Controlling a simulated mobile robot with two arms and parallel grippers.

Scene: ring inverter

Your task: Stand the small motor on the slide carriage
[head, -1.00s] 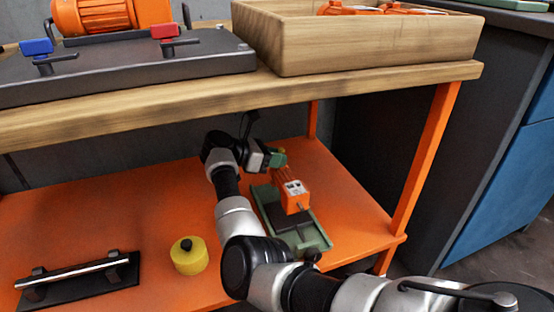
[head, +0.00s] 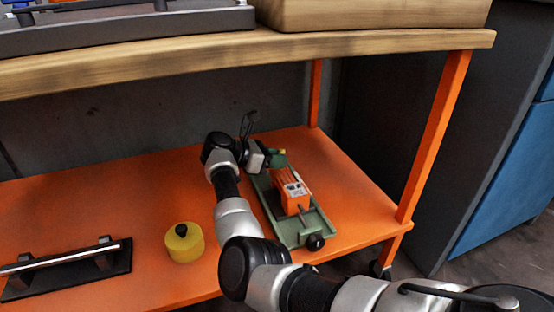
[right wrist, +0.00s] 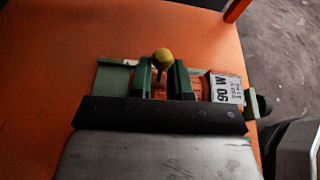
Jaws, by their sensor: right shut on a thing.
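The small motor (head: 291,194) is an orange block with a white label. My right gripper (head: 279,158) is shut on it at its far end. In the right wrist view the green fingers (right wrist: 161,82) have orange between them, and the labelled end of the motor (right wrist: 224,88) sticks out to the right. The motor is over the dark slide carriage (head: 306,210) on the green slide base (head: 292,236); I cannot tell whether it touches. A yellow ball knob (right wrist: 163,57) shows between the fingers. My left gripper is not in view.
The slide is on an orange shelf (head: 110,220) under a wooden top (head: 200,62). A yellow cylinder with a black knob (head: 184,243) and a black fixture with a bar (head: 68,266) stand to the left. An orange post (head: 432,140) stands at the right. The shelf's back left is clear.

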